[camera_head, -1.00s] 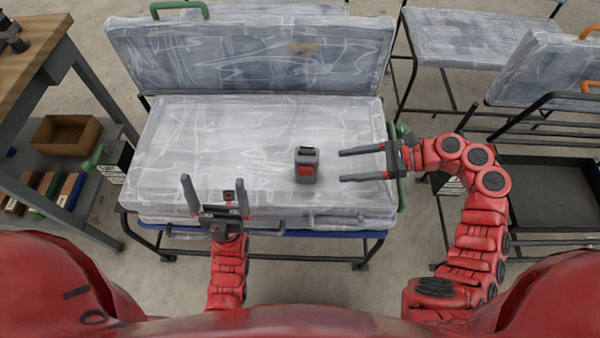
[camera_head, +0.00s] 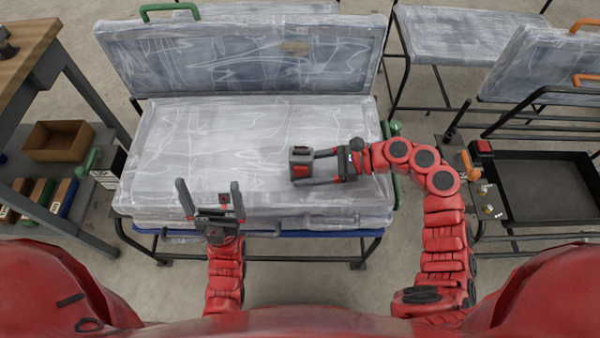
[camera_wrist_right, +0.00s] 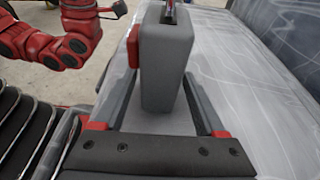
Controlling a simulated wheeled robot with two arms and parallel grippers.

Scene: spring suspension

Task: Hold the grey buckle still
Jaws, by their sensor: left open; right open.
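The grey buckle (camera_head: 302,158), a blocky upright piece with a red button, stands on the plastic-wrapped seat (camera_head: 220,130). My right gripper (camera_head: 306,168) is open, with one finger on each side of the buckle. In the right wrist view the buckle (camera_wrist_right: 165,75) stands between the two fingers, with a red part on its left side. A gap shows by the right finger; contact on the left side is unclear. My left gripper (camera_head: 208,185) is open and empty over the seat's front left edge, fingers pointing up in the picture.
The wrapped backrest (camera_head: 240,55) rises behind the seat. A workbench with a brown bin (camera_head: 62,141) stands at the left. A black tray (camera_head: 545,190) and other wrapped seats (camera_head: 465,35) are at the right. The seat's left half is clear.

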